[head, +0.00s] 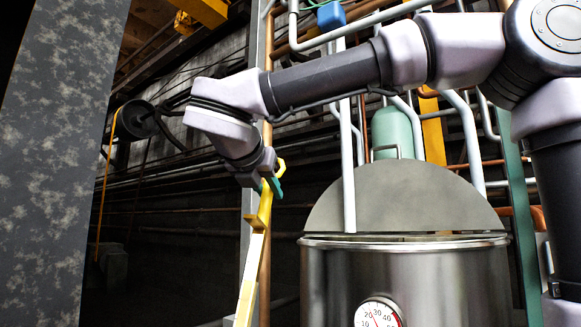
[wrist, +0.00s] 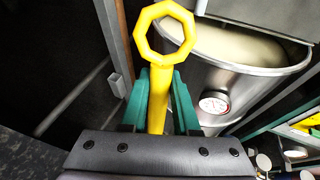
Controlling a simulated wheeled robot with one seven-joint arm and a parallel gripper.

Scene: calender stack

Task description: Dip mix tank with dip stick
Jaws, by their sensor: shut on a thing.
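My gripper (head: 268,187) is shut on the yellow dip stick (head: 248,275), just below its eight-sided ring handle. The stick hangs down from my gripper, slightly tilted, left of the mix tank and apart from it in the head view; its lower end is out of frame. In the wrist view, the green fingers of my gripper (wrist: 160,92) flank the stick's shaft (wrist: 157,110). The mix tank (head: 430,285) is a shiny steel drum at the lower right, with a grey half-round lid (head: 405,195) above its rim. The wrist view shows the tank's rim and pale inside (wrist: 245,45).
A round gauge (head: 377,314) sits on the tank's front. A pale vertical pipe (head: 347,150) comes down at the tank's top. A copper pipe (head: 266,240) stands close behind the stick. A speckled grey column (head: 45,160) fills the left side.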

